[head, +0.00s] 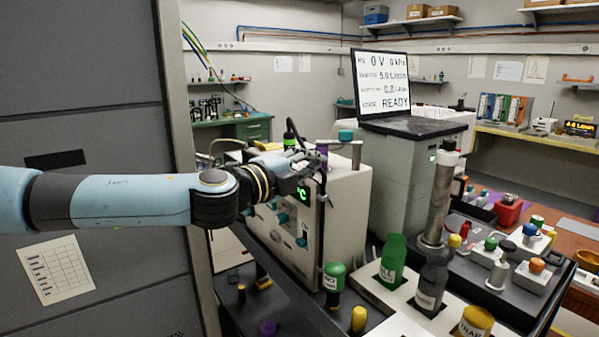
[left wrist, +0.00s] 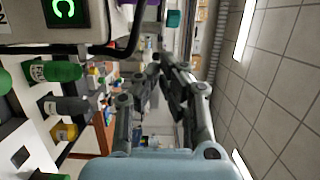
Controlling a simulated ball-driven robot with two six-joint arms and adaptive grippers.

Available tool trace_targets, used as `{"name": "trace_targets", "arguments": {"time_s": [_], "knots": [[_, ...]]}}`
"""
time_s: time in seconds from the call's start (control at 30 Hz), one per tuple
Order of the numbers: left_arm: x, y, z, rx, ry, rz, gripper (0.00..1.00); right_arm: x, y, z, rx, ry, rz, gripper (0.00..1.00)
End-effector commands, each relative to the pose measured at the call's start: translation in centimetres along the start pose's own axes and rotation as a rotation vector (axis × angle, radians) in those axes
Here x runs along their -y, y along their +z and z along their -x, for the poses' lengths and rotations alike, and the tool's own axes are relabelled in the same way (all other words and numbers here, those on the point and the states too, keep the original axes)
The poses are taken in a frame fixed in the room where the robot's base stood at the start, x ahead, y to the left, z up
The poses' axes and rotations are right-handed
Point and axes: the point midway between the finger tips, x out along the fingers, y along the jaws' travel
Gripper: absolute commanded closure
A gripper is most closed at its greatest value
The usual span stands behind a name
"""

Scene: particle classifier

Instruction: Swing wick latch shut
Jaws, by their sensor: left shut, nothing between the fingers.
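My left arm comes in from the left. Its gripper (head: 314,166) is shut and empty, in front of the upper left part of a white instrument box (head: 342,217) with a green display (head: 303,193). In the left wrist view the two fingers (left wrist: 160,68) come together with nothing between them. A metal bar with a teal knob (head: 346,135) stands at the top of the box, just right of and beyond the fingertips. A teal knob also shows in the left wrist view (left wrist: 173,18). I cannot tell for certain which part is the wick latch or its position.
A screen (head: 383,82) reads READY. A grey cabinet (head: 80,90) fills the left.

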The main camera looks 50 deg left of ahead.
Motion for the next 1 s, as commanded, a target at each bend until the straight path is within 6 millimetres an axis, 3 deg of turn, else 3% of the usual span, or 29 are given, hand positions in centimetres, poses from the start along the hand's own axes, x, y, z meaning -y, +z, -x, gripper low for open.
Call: {"name": "trace_targets", "arguments": {"time_s": [0.1, 0.3, 1.0], "knots": [[0.0, 0.1, 1.6, -0.001, 0.004, -0.005, 1.00, 0.5, -0.3, 0.4, -0.004, -0.006, -0.003, 0.49], [0.1, 0.2, 2.7, -0.002, 0.001, 0.001, 1.00, -0.1, 0.7, 0.6, 0.011, 0.001, 0.001, 0.49], [-0.4, 0.2, 2.7, 0.004, -0.008, 0.010, 1.00, -0.8, 1.1, 0.0, 0.015, 0.009, 0.004, 0.49]]}}
